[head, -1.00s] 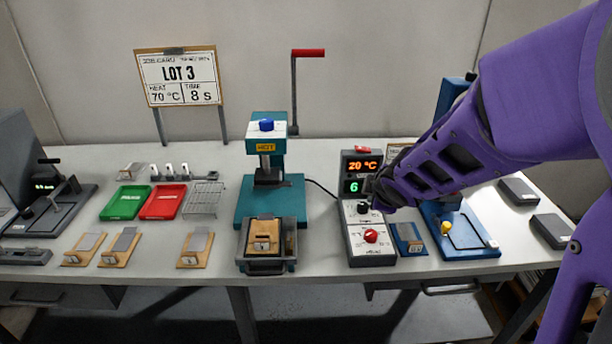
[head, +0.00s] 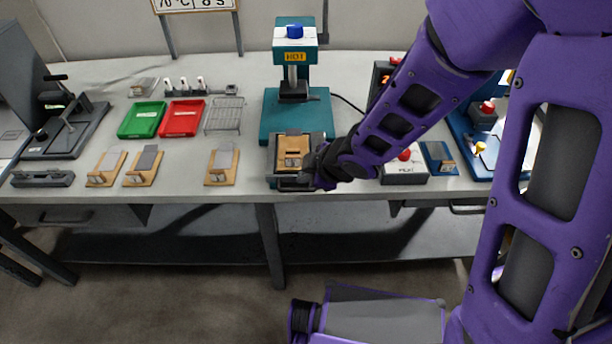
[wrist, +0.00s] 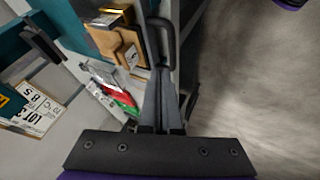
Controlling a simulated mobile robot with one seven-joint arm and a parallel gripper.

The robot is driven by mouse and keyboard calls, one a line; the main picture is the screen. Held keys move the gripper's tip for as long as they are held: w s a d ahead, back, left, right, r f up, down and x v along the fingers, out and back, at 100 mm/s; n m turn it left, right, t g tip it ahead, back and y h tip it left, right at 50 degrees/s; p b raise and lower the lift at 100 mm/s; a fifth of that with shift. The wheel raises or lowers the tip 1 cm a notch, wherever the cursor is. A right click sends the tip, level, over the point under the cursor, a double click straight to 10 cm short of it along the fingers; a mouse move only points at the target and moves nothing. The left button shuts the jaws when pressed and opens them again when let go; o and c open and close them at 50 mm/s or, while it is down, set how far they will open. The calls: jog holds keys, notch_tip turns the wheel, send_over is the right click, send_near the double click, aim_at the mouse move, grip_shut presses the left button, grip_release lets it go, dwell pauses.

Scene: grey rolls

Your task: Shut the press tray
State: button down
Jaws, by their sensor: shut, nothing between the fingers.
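The press tray (head: 272,160) stands pulled out at the front of the teal press (head: 295,100), with a wooden fixture (head: 291,150) lying in it. Its dark handle (head: 285,183) is at the front, near the bench edge. In the wrist view the fixture (wrist: 128,48) and handle (wrist: 166,38) show near the top. My gripper (head: 314,182) is shut and empty at the tray's front right, beside the handle. In the wrist view its fingertips (wrist: 162,70) lie close to the handle's end; I cannot tell whether they touch it.
The control box (head: 405,172) stands right of the tray, partly behind my arm. Green (head: 143,119) and red (head: 183,117) trays, a wire rack (head: 225,115) and several wooden fixtures lie to the left. The floor before the bench is clear.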

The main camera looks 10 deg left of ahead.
aim_at(294, 179)
jog(key=b+x, duration=0.2)
jog(key=x, duration=0.4)
jog(key=shift+a+f, duration=0.1)
jog(key=shift+f, duration=0.1)
jog(key=shift+w, duration=0.1)
jog(key=shift+w+r, duration=0.1)
